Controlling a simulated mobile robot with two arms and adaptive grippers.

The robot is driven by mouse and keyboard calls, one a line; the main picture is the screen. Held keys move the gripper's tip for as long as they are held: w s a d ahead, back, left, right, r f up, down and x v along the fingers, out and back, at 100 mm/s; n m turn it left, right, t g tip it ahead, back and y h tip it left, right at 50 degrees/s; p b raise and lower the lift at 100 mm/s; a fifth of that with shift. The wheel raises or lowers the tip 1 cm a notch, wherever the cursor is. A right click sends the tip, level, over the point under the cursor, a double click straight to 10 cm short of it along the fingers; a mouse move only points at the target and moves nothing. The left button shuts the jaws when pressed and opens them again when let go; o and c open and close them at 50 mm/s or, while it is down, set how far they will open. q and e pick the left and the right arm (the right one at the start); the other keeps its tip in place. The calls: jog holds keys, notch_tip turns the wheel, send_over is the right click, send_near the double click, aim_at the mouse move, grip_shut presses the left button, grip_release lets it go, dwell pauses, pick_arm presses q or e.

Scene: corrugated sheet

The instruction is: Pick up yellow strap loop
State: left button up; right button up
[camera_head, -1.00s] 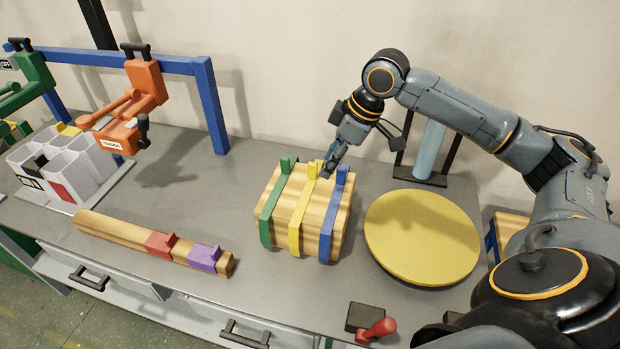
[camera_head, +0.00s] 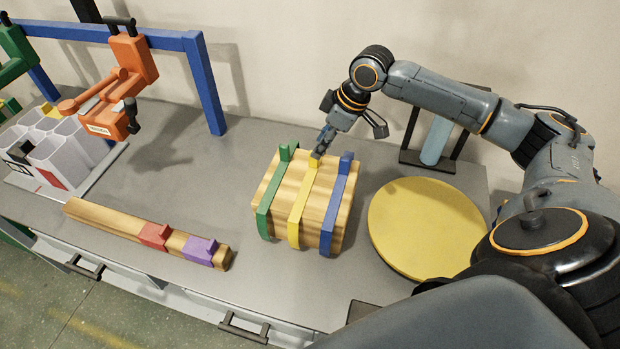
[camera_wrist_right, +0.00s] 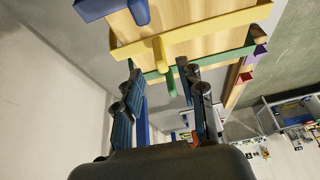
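The yellow strap loop (camera_head: 299,219) runs over a wooden slatted block (camera_head: 323,190) between a green strap (camera_head: 266,207) and a blue strap (camera_head: 335,202). Its upright tab (camera_head: 314,162) is at the top back edge. My right gripper (camera_head: 320,150) is at this tab, reaching down from behind. In the right wrist view, my right gripper (camera_wrist_right: 158,68) is open, with the yellow tab (camera_wrist_right: 160,53) between its fingertips and a visible gap on each side. The yellow strap (camera_wrist_right: 200,33) crosses the block there. My left gripper is not in view.
A round yellow disc (camera_head: 426,228) lies right of the block. A wooden bar (camera_head: 120,224) with red and purple straps lies to the left. An orange tool (camera_head: 128,75) hangs from a blue frame (camera_head: 208,90).

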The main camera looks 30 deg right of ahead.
aim_at(314, 166)
jog(key=p+x, duration=0.1)
jog(key=x, duration=0.3)
jog(key=shift+s+a+f, duration=0.1)
jog(key=shift+a, duration=0.05)
jog(key=shift+f+p, duration=0.3)
jog(key=shift+w+f, duration=0.15)
jog(key=shift+w, duration=0.05)
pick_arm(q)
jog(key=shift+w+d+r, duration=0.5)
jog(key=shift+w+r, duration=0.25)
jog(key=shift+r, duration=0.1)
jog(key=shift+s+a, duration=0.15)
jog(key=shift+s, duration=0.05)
pick_arm(e)
grip_shut()
